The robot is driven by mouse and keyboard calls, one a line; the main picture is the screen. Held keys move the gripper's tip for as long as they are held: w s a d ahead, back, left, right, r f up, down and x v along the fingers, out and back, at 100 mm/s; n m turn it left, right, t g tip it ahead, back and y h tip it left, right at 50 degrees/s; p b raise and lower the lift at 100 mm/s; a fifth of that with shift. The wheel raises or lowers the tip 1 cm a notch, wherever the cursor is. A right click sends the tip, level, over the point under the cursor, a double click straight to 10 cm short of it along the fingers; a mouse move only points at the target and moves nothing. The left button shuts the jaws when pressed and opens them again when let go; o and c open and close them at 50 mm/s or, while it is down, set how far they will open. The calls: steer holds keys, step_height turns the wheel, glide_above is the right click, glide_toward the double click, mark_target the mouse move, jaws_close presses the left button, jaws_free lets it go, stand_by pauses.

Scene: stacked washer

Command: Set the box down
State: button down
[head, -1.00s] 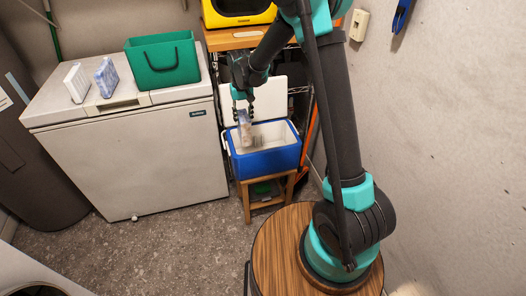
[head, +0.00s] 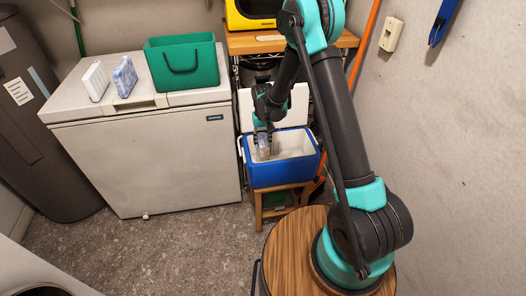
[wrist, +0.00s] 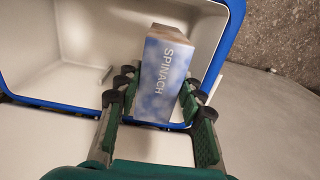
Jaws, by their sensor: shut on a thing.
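The box (wrist: 166,75) is a pale blue and white carton labelled SPINACH. In the wrist view it stands between the fingers of my gripper (wrist: 158,95), which is shut on it. In the head view my gripper (head: 263,130) points down over the open blue cooler (head: 283,176), and the box (head: 263,150) is at the left part of its opening. The cooler's white inside and blue rim (wrist: 236,25) surround the box in the wrist view. I cannot tell whether the box's lower end touches the cooler floor.
The cooler sits on a small wooden stool (head: 262,212), its white lid raised behind. A wall is to the right.

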steer(key=shift+f, duration=3.2)
steer(key=c, duration=1)
jaws_free()
steer(key=shift+o, duration=0.2)
step_height(320, 180, up, 12)
steer(key=shift+d+r, duration=0.1)
steer(key=shift+r, duration=0.1)
